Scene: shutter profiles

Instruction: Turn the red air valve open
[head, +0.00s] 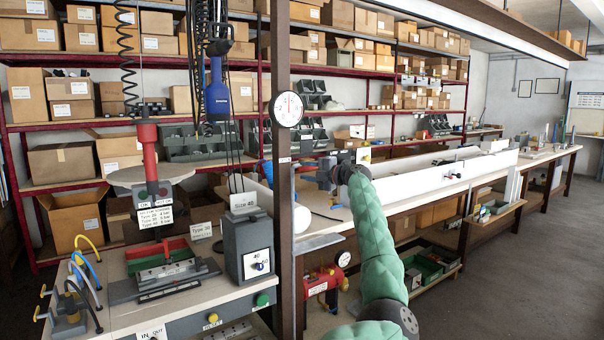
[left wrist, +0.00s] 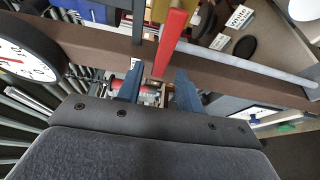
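In the left wrist view a long red bar (left wrist: 172,35), which looks like the air valve's lever, runs toward the space between my fingertips. It lies across the brown post (left wrist: 100,45). My left gripper (left wrist: 159,78) is open, with its two blue fingers apart on either side of the bar's lower end. I cannot tell whether they touch it. In the head view my left gripper (head: 306,170) is beside the post (head: 285,200), below the round gauge (head: 286,108). The valve is not clear there. My right gripper is not in view.
A bench at left holds a grey control box (head: 248,245), a clamp fixture and hoses. A blue tool (head: 217,95) hangs above it. A red air unit (head: 322,283) is low behind the post. A long white workbench (head: 430,190) runs to the right; the floor there is clear.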

